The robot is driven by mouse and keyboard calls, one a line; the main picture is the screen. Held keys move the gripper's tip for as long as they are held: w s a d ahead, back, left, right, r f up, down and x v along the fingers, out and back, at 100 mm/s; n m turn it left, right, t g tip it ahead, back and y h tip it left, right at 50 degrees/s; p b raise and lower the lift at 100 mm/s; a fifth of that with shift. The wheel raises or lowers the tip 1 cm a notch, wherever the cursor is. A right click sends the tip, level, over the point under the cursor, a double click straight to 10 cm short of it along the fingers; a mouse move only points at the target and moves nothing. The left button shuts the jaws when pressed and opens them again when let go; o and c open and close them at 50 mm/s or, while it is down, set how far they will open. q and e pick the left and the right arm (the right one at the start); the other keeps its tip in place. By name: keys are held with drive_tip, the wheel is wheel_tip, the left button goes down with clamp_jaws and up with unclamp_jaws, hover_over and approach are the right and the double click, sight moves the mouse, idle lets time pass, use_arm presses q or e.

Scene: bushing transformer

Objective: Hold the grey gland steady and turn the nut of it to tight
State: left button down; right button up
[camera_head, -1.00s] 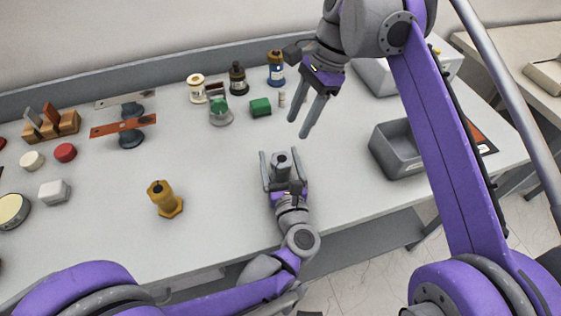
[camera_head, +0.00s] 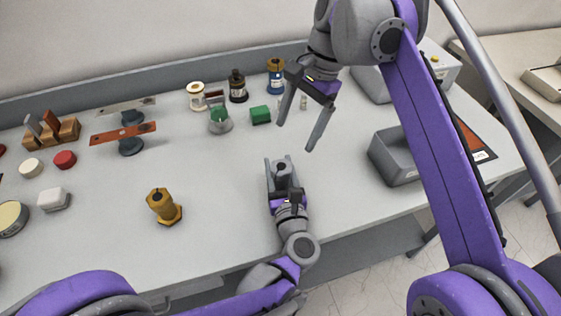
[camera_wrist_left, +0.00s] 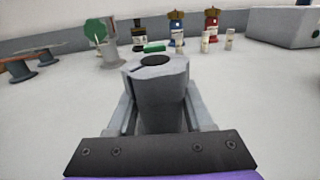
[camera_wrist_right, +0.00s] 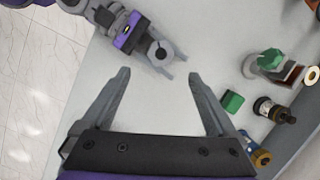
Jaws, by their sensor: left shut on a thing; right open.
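The grey gland (camera_head: 282,165) stands upright on the table, with a dark slotted hole in its round top. My left gripper (camera_head: 283,178) is shut around its sides. In the left wrist view the gland (camera_wrist_left: 158,85) fills the space between the two fingers. In the right wrist view the gland (camera_wrist_right: 160,52) shows beyond my right fingertips. My right gripper (camera_head: 297,135) is open and empty, above the table and behind the gland. The nut cannot be told apart clearly from the gland's body.
A brass gland (camera_head: 163,206) stands to the left. A grey bin (camera_head: 397,158) is at the right. A green block (camera_head: 260,115), a green-topped part (camera_head: 220,120) and several bottles stand at the back. The table around the grey gland is clear.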

sight(281, 166)
drive_tip(key=s+a+r+n+t+h, duration=0.2)
drive_tip(key=a+n+h, duration=0.1)
drive_tip(key=n, duration=2)
drive_tip(key=f, duration=1.1)
drive_tip(key=shift+w+a+f, duration=0.1)
drive_tip(key=shift+w+f, duration=0.15)
drive_tip(key=shift+f, duration=0.1)
drive_tip(key=c, duration=1.4)
